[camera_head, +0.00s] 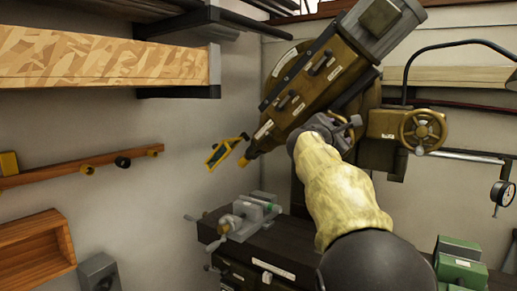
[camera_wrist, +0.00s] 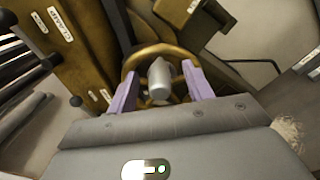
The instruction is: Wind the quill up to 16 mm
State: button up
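The quill (camera_head: 256,146) shows at the lower end of the tilted, brown-yellow machine head (camera_head: 325,70). A yellow-framed readout (camera_head: 221,153) sits beside it; its figures are too small to read. In the wrist view a brass handwheel (camera_wrist: 133,67) with a grey, rounded handle (camera_wrist: 160,78) is straight ahead. My gripper (camera_wrist: 161,86) has its two purple fingers either side of the handle, with a visible gap on each side. It is open and not shut on the handle. In the head view my gripper (camera_head: 336,126) is at the head's lower right side, and its fingers are mostly hidden.
Another handwheel (camera_head: 423,131) stands to the right of my gripper, with a curved pipe above. A vise (camera_head: 247,216) sits on the machine table below the quill. A dial gauge (camera_head: 502,193) hangs at the far right. A wooden shelf (camera_head: 100,62) juts out at upper left.

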dwell(0.3)
jog(key=shift+s+a+f+b, duration=0.15)
jog(key=shift+s+a+b, duration=0.15)
jog(key=shift+s+b, duration=0.15)
jog(key=b+v, duration=0.3)
jog(key=v, duration=0.3)
jog(key=shift+s, duration=0.15)
jog(key=shift+a, duration=0.1)
